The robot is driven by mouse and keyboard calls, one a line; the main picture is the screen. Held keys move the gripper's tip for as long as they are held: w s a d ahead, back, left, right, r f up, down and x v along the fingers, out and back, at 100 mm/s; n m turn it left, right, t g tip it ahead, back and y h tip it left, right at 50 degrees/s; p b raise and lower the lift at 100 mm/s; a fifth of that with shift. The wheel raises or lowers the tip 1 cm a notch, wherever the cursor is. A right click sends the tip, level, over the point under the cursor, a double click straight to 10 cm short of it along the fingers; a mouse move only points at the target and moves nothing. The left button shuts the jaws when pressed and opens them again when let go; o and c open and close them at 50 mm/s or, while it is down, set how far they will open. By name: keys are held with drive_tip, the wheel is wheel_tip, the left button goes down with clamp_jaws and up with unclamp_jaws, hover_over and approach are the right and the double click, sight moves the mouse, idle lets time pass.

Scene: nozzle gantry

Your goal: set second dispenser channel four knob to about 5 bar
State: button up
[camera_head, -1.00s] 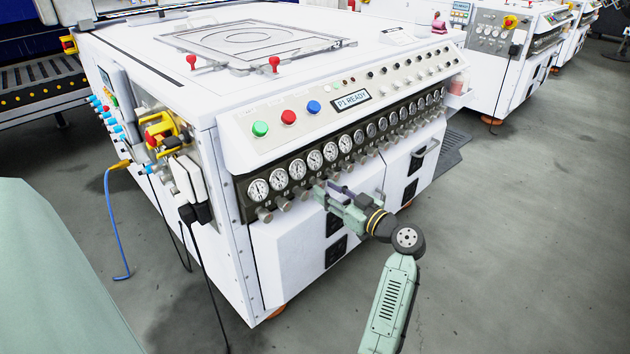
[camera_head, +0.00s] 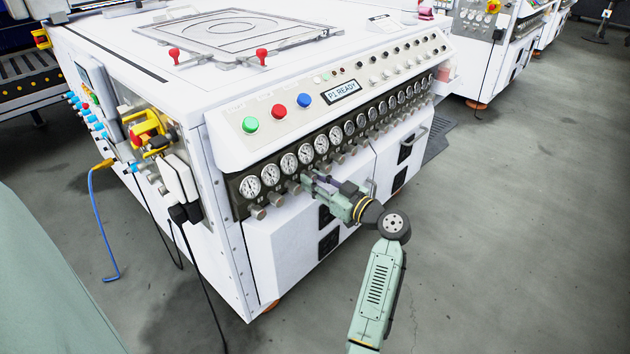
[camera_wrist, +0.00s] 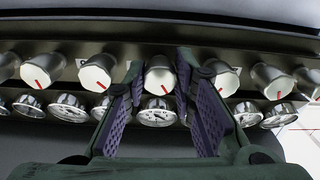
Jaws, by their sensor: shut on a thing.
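A white machine has a dark strip with a row of round gauges and silver knobs beneath them. My gripper (camera_head: 308,183) reaches the strip near its left end. In the wrist view my gripper (camera_wrist: 160,82) has its two purple-padded fingers on either side of one knob (camera_wrist: 160,75) and is shut on it. This knob looks fourth from the left end in the head view.
Neighbouring knobs (camera_wrist: 97,72) and (camera_wrist: 222,78) sit close on both sides of the fingers. Green, red and blue buttons (camera_head: 277,112) and a display reading "P1 READY" (camera_head: 341,92) are above the gauges. Grey floor (camera_head: 500,230) is open at right.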

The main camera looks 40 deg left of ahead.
clamp_jaws()
drive_tip(key=shift+m, duration=0.3)
drive_tip(key=m+p, duration=0.2)
drive_tip(key=m, duration=0.2)
drive_tip(key=m+p, duration=0.1)
drive_tip(key=m, duration=0.3)
drive_tip(key=m+p, duration=0.2)
drive_tip(key=m, duration=0.2)
drive_tip(key=shift+r+m+p, duration=0.3)
drive_tip(key=shift+p, duration=0.05)
drive_tip(key=m+p, duration=0.2)
drive_tip(key=m, duration=0.1)
drive_tip(key=shift+m+p, duration=0.3)
drive_tip(key=shift+p, duration=0.05)
drive_tip(key=m+p, duration=0.3)
drive_tip(key=m, duration=0.1)
drive_tip(key=shift+r+m+p, duration=0.1)
drive_tip(key=shift+m+p, duration=0.2)
drive_tip(key=shift+p, duration=0.05)
drive_tip(key=m+p, duration=0.4)
drive_tip(key=m, duration=0.1)
drive_tip(key=shift+m, duration=0.4)
